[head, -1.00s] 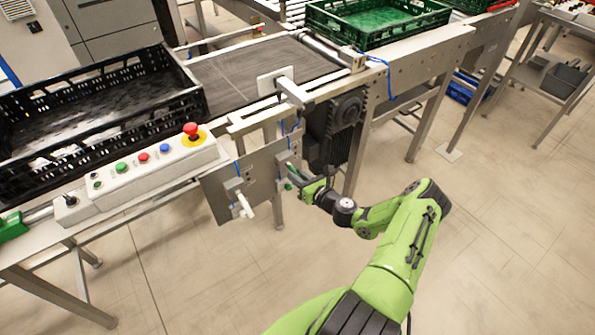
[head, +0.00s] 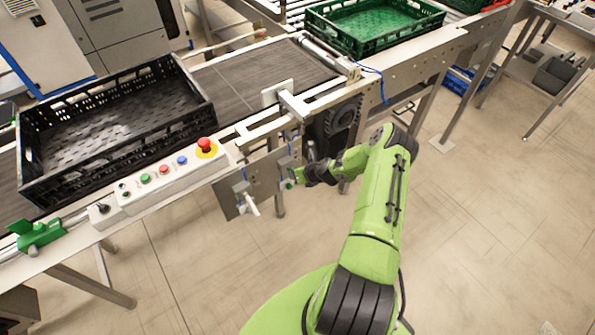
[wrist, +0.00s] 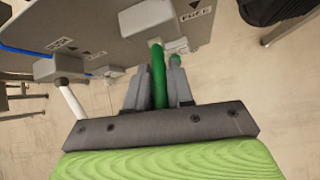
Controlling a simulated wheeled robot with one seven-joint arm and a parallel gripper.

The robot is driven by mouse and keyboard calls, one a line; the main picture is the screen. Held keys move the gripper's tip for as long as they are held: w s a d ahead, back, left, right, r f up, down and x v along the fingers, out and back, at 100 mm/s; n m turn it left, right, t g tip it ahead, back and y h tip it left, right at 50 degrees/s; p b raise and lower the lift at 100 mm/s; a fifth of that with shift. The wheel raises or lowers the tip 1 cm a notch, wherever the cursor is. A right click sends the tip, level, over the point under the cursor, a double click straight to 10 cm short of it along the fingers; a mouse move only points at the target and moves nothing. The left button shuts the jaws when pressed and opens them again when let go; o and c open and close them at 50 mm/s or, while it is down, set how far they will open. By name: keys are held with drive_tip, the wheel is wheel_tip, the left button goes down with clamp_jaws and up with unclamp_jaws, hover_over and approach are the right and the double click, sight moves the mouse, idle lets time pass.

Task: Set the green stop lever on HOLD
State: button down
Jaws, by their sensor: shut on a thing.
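The green stop lever (wrist: 158,76) runs between the two finger pads of my gripper (wrist: 158,88) in the wrist view, and the jaws are closed on it. The lever comes out of a grey block (wrist: 147,18) on the metal panel. A FREE label (wrist: 196,14) is beside that block on the right. In the head view my gripper (head: 297,178) is at the right part of the panel (head: 266,182), and the lever is mostly hidden. Which mark the lever points at cannot be told.
A second lever with a white handle (wrist: 72,104) stands left of my gripper, on the same panel. Above the panel are a button box with a red stop button (head: 205,146) and a black crate (head: 120,120). A dark motor (head: 338,118) is close on the right.

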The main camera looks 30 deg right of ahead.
idle(0.5)
drive_tip(key=c, duration=1.1)
unclamp_jaws()
drive_tip(key=p+v, duration=0.1)
drive_tip(key=v, duration=1.4)
drive_tip(key=shift+s+d+r, duration=0.1)
drive_tip(key=shift+r, duration=0.3)
